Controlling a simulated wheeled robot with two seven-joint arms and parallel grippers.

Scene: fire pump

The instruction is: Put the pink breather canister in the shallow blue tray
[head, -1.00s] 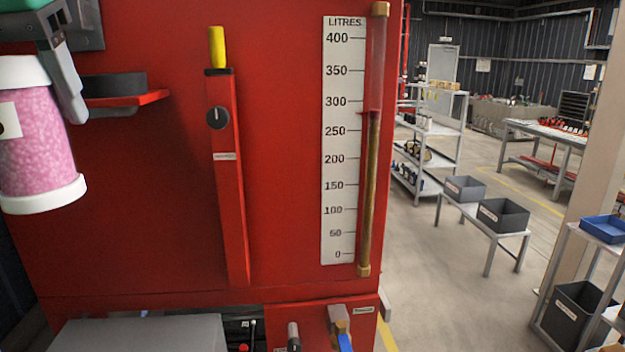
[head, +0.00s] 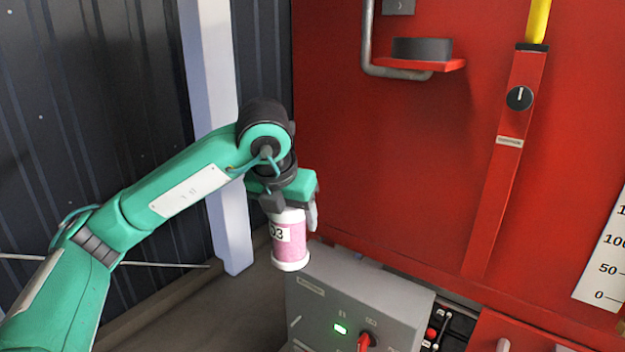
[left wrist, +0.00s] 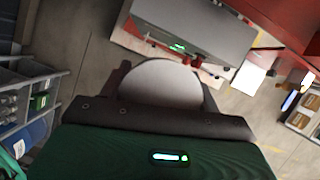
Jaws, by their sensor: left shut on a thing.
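The pink breather canister (head: 290,240) has white end caps and a label reading "03". It hangs upright in my left gripper (head: 289,212), which is shut on its upper part. The canister is held in the air in front of the grey control box. In the left wrist view its white cap (left wrist: 165,82) shows between the two fingers. The shallow blue tray is in neither current view; a blue tray stood on a stand at the far right in the earlier head view. My right gripper is not in view.
The grey control box (head: 355,290) with a red knob (head: 368,341) stands below the canister. A red panel (head: 400,160) rises behind it, with a small red shelf (head: 440,66) holding a dark ring. A pale post (head: 215,120) stands behind my left arm.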

